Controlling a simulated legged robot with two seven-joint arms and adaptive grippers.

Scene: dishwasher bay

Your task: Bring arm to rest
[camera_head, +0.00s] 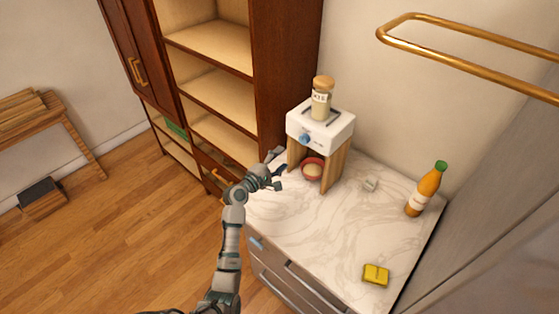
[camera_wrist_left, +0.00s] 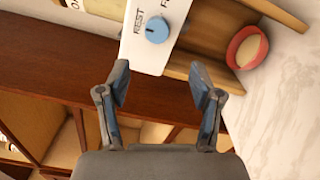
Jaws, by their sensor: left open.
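My left gripper (camera_head: 276,170) is open and empty, reaching over the left edge of the marble counter (camera_head: 310,225). In the left wrist view its two fingers (camera_wrist_left: 160,85) are spread apart with nothing between them. Just beyond it stands a white dispenser (camera_head: 321,122) on wooden legs, with a blue knob (camera_head: 305,138). The knob also shows in the left wrist view (camera_wrist_left: 157,30), marked "REST". A jar with a wooden lid (camera_head: 321,100) sits on top. A red bowl (camera_head: 313,168) with pale contents stands under the dispenser, to the right of the gripper. My right gripper is not in view.
An orange bottle with a green cap (camera_head: 427,190) stands at the counter's right. A yellow item (camera_head: 376,275) lies near the front, and a small pale item (camera_head: 371,184) behind it. A wooden cabinet with open shelves (camera_head: 208,90) is at the left. The counter's middle is clear.

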